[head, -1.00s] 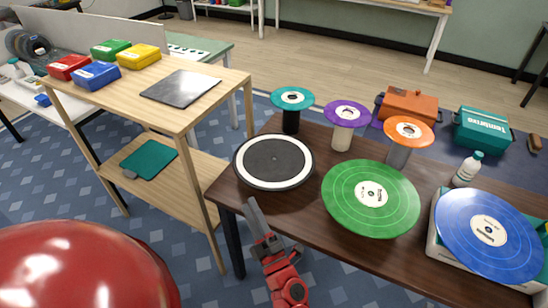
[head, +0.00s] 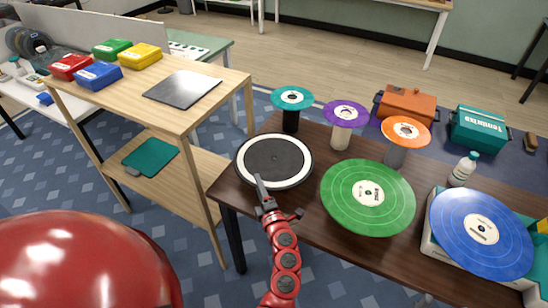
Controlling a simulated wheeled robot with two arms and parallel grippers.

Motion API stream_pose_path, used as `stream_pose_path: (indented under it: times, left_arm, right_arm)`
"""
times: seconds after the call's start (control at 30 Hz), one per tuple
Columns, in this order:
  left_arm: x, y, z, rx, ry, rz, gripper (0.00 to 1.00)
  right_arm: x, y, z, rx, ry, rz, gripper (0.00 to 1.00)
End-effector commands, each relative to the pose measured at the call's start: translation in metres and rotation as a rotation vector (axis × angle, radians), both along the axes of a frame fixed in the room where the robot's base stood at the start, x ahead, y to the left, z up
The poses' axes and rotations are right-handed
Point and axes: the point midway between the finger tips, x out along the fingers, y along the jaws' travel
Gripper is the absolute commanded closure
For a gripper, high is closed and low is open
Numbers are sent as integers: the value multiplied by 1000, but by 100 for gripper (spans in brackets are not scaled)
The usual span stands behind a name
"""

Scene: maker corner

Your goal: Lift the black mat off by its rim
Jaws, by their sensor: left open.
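The round black mat (head: 276,156) lies flat inside a white ring (head: 299,178) on the left end of the dark brown table. A small light dot marks its middle. My left gripper (head: 261,183) is open, at the near edge of the white ring, slightly left of the mat's middle. Its fingers point away from me and overlap the ring's near edge in the picture. I cannot tell whether they touch the ring or the mat. My right gripper is not in view.
A green record (head: 340,207) lies right of the mat. Teal (head: 283,103), purple (head: 338,119) and orange (head: 395,136) discs stand on posts behind. A blue record (head: 460,250) is at right. A wooden shelf unit (head: 190,108) stands close on the left.

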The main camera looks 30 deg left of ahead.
Motion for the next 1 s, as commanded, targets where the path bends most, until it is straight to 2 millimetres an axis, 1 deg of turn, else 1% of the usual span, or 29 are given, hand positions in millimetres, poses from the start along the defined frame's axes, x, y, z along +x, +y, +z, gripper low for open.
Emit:
stream_pose_path:
  times: [0.17, 0.3, 0.43, 0.63, 0.77, 0.8, 0.87, 1.0]
  left_arm:
    - [19, 13, -1, 5, 2, -4, 57]
    - [33, 27, -4, 3, 2, -1, 57]
    - [38, 33, -5, 1, 1, 0, 57]
    - [38, 34, -6, 1, 1, 0, 57]
    - [38, 34, -5, 1, 1, 0, 81]
    - [38, 33, -5, 1, 1, 0, 88]
    - [38, 33, -5, 1, 1, 0, 99]
    - [37, 33, -5, 1, 1, 0, 100]
  right_arm:
    - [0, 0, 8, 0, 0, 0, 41]
    - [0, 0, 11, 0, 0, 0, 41]
    - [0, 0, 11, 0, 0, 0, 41]
    - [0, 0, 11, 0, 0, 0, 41]
    - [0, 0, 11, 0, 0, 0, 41]
    - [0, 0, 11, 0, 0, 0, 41]
    - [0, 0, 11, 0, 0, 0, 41]
    - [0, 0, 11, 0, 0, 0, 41]
